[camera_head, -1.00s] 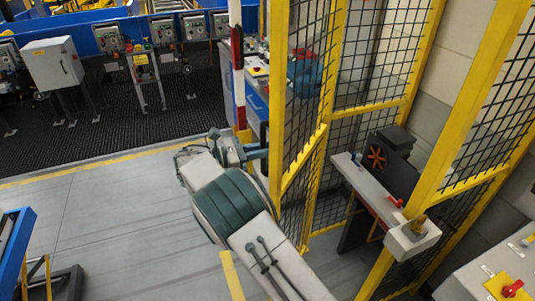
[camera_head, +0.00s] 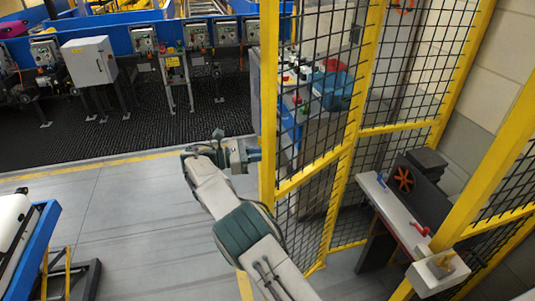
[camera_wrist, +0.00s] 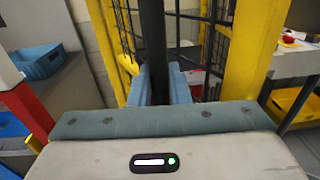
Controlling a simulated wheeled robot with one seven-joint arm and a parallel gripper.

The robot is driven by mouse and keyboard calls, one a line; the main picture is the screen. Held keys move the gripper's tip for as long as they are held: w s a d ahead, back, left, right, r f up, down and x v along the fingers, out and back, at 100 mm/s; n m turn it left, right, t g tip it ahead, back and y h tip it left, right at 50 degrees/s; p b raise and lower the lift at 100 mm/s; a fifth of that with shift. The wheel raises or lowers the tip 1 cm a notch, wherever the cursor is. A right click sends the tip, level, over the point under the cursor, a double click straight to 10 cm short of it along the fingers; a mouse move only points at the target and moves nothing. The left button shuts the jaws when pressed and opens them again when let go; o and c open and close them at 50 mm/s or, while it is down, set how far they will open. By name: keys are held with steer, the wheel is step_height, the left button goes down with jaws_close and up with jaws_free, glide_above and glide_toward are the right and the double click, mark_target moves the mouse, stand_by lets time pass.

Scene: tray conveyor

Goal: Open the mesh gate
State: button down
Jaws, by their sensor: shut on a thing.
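The mesh gate is a yellow-framed panel with black wire mesh (camera_head: 313,100); its free-side yellow post (camera_head: 268,110) stands left of a second yellow post (camera_head: 357,90). The panel stands at an angle to the fence bay on its right. My gripper (camera_head: 254,155) is at the left side of the free-side post, about mid-height. In the wrist view my gripper's blue fingers (camera_wrist: 163,88) are shut around a dark upright bar (camera_wrist: 152,45), the gate's handle. The yellow post (camera_wrist: 253,45) is just right of it. The handle is hidden in the head view.
A bench with a red-handled part (camera_head: 400,215) and a control box (camera_head: 438,268) stand on the right inside the fence. A blue conveyor line with control boxes (camera_head: 90,62) runs along the back. A blue-framed cart (camera_head: 30,255) is at lower left. Grey floor between is clear.

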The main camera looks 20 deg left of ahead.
steer(key=shift+w+r, duration=0.1)
steer(key=shift+w, duration=0.05)
steer(key=c, duration=1.5)
jaws_free()
steer(key=shift+d, duration=0.1)
steer(key=shift+c, duration=0.2)
steer(key=shift+o, duration=0.5)
steer(key=shift+w+d, duration=0.1)
steer(key=shift+a, duration=0.2)
steer(key=shift+s+a, duration=0.15)
steer(key=shift+s, duration=0.05)
